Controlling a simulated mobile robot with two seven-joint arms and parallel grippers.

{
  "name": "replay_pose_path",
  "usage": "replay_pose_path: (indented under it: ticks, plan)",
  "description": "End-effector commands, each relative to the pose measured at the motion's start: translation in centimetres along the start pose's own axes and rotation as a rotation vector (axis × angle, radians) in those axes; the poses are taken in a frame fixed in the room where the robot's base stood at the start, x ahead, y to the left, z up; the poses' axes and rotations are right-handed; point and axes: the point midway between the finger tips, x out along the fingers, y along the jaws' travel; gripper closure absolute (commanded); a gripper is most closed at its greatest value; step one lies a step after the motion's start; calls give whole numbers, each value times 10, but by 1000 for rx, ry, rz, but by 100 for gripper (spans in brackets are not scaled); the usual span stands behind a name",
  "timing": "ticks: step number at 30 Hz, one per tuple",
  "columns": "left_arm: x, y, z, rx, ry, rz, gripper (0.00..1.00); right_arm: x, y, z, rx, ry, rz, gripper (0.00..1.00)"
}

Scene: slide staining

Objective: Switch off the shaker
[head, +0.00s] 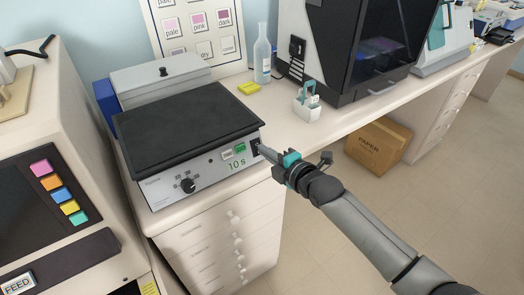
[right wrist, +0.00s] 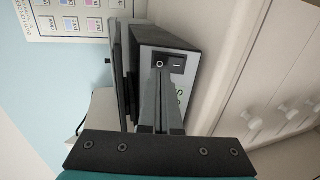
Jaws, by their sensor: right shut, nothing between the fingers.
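The shaker (head: 190,125) is a boxy device with a black top plate and a pale front panel holding a knob, small buttons and a green "10 s" marking. Its black rocker switch (head: 255,147) is at the right end of the front panel. In the right wrist view the switch (right wrist: 170,63) shows a circle and a line mark. My right gripper (head: 265,151) is shut and empty, with its fingertips (right wrist: 160,72) right at the switch, partly covering it. I cannot tell whether they touch it. My left gripper is not in view.
A machine with colored buttons (head: 50,195) is at left. A cardboard box (head: 379,144) is on the floor. Drawers (head: 215,245) are below the shaker.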

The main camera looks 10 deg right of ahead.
Motion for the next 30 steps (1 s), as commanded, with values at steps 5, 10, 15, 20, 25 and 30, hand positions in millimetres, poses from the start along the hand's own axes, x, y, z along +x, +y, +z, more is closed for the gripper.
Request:
replay_pose_path:
  ticks: [5, 10, 15, 20, 25, 30]
  plan:
    - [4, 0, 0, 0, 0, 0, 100, 16, 0, 0, 1, 0, 1, 100]
    - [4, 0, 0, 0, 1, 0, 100, 20, 0, 0, -1, 0, 0, 100]
    - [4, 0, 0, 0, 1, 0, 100, 21, 0, 0, -1, 0, 0, 100]
    - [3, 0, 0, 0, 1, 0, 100, 21, 1, 0, -1, 0, -2, 100]
    - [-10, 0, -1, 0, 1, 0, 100, 25, 6, 0, -3, 3, -51, 100]
    - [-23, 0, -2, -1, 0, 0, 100, 30, 6, 0, -1, 2, -120, 100]
